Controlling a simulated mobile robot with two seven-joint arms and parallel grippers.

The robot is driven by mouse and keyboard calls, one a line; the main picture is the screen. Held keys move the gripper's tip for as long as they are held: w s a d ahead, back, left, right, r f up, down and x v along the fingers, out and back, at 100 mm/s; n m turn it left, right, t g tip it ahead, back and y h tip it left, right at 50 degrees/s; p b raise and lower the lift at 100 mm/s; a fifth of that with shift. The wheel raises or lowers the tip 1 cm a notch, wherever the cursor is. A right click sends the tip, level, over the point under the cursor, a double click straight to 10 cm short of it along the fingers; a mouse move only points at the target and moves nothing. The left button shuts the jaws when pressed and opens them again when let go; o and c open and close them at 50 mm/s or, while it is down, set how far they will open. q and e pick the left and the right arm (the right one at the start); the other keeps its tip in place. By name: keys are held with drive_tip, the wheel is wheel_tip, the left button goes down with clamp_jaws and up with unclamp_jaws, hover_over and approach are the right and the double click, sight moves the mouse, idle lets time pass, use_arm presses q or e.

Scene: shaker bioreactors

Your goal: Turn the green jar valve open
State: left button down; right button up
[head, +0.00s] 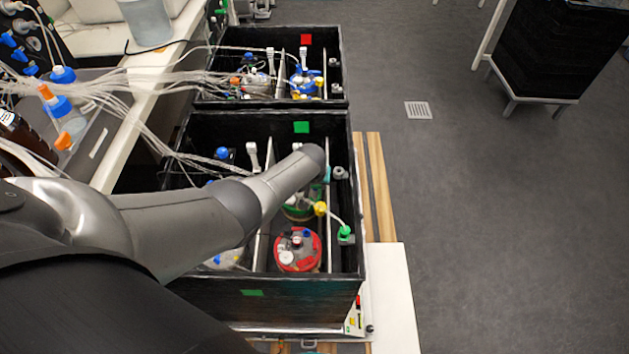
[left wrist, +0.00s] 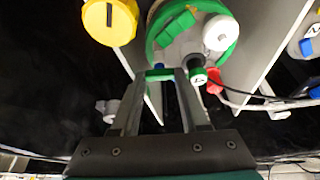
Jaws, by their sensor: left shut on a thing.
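The green jar (head: 298,212) stands in the near black box, partly hidden by my left arm. In the head view my wrist covers the fingers. My right gripper is not in view.
A red-topped jar (head: 298,250) stands nearer in the same box. A yellow cap (left wrist: 110,20) is left of the jar lid in the left wrist view. The box walls (head: 358,190) and thin tubes (head: 150,125) are close to my arm. Open floor (head: 480,200) lies to the right.

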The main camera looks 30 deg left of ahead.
use_arm(q)
drive_tip(key=shift+n, duration=0.6)
drive_tip(key=shift+y, duration=0.3)
drive_tip(key=shift+c, duration=2)
unclamp_jaws()
drive_tip(key=shift+s, duration=0.1)
